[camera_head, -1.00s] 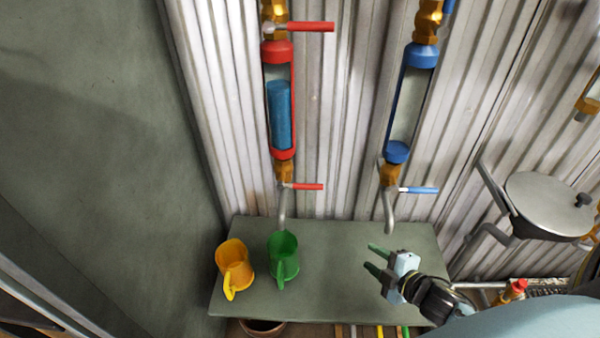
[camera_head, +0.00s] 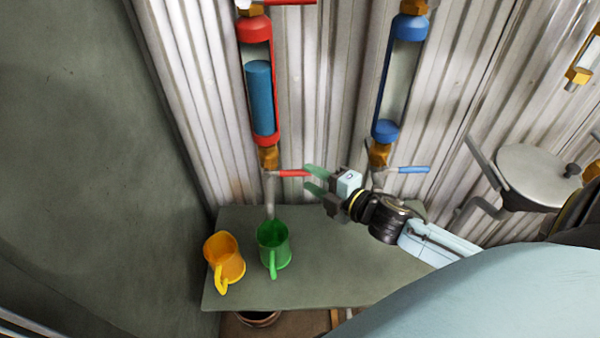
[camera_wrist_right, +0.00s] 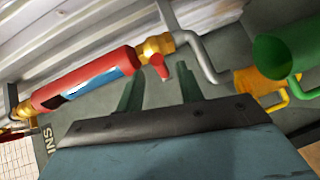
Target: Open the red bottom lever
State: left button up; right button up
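The red bottom lever (camera_head: 291,173) sticks out to the right from the brass valve (camera_head: 268,157) under the red-framed cylinder (camera_head: 258,95). My right gripper (camera_head: 312,178) is open, its green fingertips close to the lever's free end. In the right wrist view the red lever (camera_wrist_right: 159,66) shows just beyond the tips, roughly between the two parted fingers (camera_wrist_right: 158,82). I cannot tell if they touch it. A grey spout (camera_head: 269,196) runs down from the valve above the green mug (camera_head: 274,247). My left gripper is not in view.
An orange mug (camera_head: 225,259) stands left of the green one on the grey-green table (camera_head: 335,280). A blue-framed cylinder (camera_head: 397,80) with a blue lever (camera_head: 412,170) is to the right. A lidded pan (camera_head: 538,170) is at far right.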

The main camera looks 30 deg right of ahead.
aim_at(300, 174)
jog(key=shift+f+b+x, duration=0.15)
jog(key=shift+f+x, duration=0.05)
jog(key=shift+x, duration=1)
jog(key=shift+f+b+x, duration=0.15)
jog(key=shift+f+x, duration=0.1)
jog(key=shift+x, duration=0.95)
jog(key=shift+c, duration=0.4)
